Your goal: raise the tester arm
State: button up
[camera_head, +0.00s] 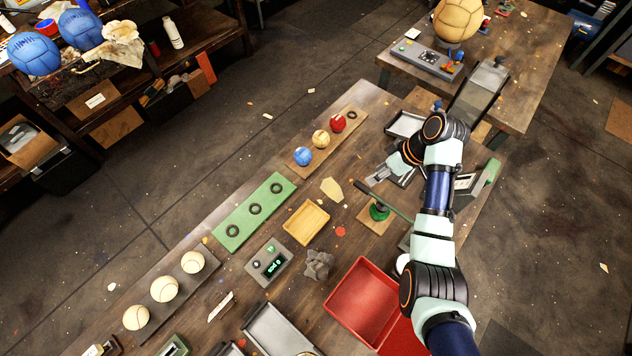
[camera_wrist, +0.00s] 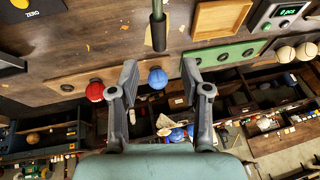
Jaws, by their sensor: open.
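In the wrist view a green rod with a dark grip (camera_wrist: 158,34), which looks like the lever's end, points down the picture between my two fingers. My gripper (camera_head: 374,176) is near the grip end of the lever, beyond the base. In the wrist view my gripper (camera_wrist: 159,74) is open, one finger on each side of the rod's line. Whether either finger touches the grip cannot be told.
A wooden board with blue (camera_head: 303,156), cream (camera_head: 320,138) and red (camera_head: 338,122) balls lies beyond the lever. A green ring board (camera_head: 242,230), yellow tray (camera_head: 318,212), counter box (camera_head: 262,250) and red bin (camera_head: 335,300) stand nearby. My arm reaches in over the table's right side.

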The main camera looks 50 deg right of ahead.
aim_at(365, 186)
jog(key=x, duration=0.5)
jog(key=s+b+x, duration=0.1)
jog(key=x, duration=0.1)
jog(key=shift+w+f, duration=0.1)
jog(key=shift+f, duration=0.35)
grip_shut()
